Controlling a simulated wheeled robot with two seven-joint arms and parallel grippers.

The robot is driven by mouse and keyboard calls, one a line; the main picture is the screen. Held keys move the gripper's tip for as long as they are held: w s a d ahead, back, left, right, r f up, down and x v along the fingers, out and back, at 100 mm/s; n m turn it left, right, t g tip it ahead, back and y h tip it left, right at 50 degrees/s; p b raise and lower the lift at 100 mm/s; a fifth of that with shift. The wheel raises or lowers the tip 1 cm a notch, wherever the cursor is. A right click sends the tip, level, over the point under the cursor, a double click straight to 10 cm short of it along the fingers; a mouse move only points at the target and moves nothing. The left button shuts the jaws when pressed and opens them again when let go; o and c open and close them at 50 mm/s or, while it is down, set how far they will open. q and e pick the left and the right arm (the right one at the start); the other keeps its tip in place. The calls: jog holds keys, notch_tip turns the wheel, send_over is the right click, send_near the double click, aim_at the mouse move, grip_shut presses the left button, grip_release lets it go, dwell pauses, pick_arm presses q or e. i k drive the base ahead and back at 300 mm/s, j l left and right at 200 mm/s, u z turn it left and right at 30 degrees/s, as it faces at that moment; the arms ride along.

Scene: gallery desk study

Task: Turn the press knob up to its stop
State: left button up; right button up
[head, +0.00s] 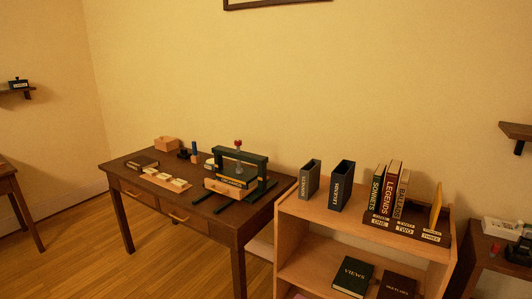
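The press (240,167) stands on the right part of the dark wooden desk (206,208). It has a dark green frame with a crossbar and long feet. Its knob (238,143) is small and red and sits on top of a screw above the crossbar. Books or boards lie stacked under the press; how tightly they are pressed cannot be told at this size. Neither of my grippers is in the head view.
On the desk are a book (142,163), a tray of pale blocks (166,179), a wooden box (167,143) and a small blue item (194,152). A light wooden bookshelf (362,235) with books and holders adjoins on the right. Open floor (85,255) lies to the left.

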aim_at(238, 143)
jog(key=i+j, duration=0.2)
jog(key=j, duration=0.2)
jog(key=i+j, duration=0.2)
jog(key=j, duration=0.2)
jog(key=i+j, duration=0.2)
jog(key=j, duration=0.2)
